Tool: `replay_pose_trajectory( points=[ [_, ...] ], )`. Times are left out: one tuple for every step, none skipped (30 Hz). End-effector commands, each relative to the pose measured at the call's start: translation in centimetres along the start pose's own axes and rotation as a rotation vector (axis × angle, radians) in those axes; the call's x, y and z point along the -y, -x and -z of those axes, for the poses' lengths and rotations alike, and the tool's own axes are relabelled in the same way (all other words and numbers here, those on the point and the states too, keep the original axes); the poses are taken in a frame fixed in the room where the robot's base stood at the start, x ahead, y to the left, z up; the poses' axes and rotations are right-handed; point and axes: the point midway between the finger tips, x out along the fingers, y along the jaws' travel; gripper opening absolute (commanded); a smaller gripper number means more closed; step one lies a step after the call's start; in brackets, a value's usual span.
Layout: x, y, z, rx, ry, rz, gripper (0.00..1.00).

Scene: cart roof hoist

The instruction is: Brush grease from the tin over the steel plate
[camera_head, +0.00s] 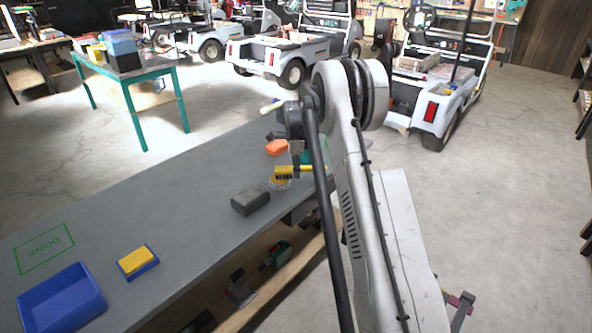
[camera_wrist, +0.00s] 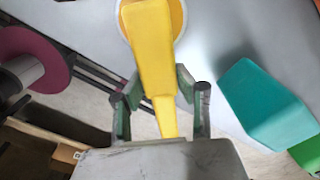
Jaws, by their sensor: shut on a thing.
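My gripper (camera_head: 297,170) is shut on a yellow brush (camera_head: 311,168), low over the grey bench. In the wrist view the brush (camera_wrist: 153,45) runs between the fingers of my gripper (camera_wrist: 162,108), its wide end over the round tin (camera_wrist: 182,14). The brush hides most of the tin's inside, so I cannot tell whether its tip touches grease. The tin (camera_head: 279,184) stands on the bench below the brush. A dark grey block (camera_head: 250,200) lies nearby. I cannot identify the steel plate with certainty.
The bench (camera_head: 190,215) also holds an orange item (camera_head: 277,147), a yellow-and-blue block (camera_head: 137,262), a blue bin (camera_head: 62,298) and a green DONE outline (camera_head: 45,248). In the wrist view a teal block (camera_wrist: 262,105) stands right of my gripper. The bench's middle left is clear.

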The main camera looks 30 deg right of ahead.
Motion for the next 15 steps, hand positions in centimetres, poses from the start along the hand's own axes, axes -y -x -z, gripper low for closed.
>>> replay_pose_trajectory(
  points=[
    [0.00,-0.07,0.00,0.000,0.000,0.000,0.08],
    [0.00,-0.10,0.00,0.000,0.000,0.000,0.08],
    [0.00,-0.13,0.00,0.000,0.000,0.000,0.08],
    [0.00,-0.16,0.00,0.000,0.000,0.000,0.08],
    [0.00,-0.18,0.00,0.000,0.000,0.000,0.08],
    [0.00,-0.22,0.00,0.000,0.000,0.000,0.08],
    [0.00,-0.24,0.00,0.000,0.000,0.000,0.08],
    [0.00,-0.27,0.00,0.000,0.000,0.000,0.08],
    [0.00,-0.30,0.00,0.000,0.000,0.000,0.08],
    [0.00,-0.33,0.00,0.000,0.000,0.000,0.08],
    [0.00,-0.35,0.00,0.000,0.000,0.000,0.08],
    [0.00,-0.39,0.00,0.000,0.000,0.000,0.08],
    [0.00,-0.41,0.00,0.000,0.000,0.000,0.08],
    [0.00,-0.44,0.00,0.000,0.000,0.000,0.08],
    [0.00,-0.47,0.00,0.000,0.000,0.000,0.08]
  ],
)
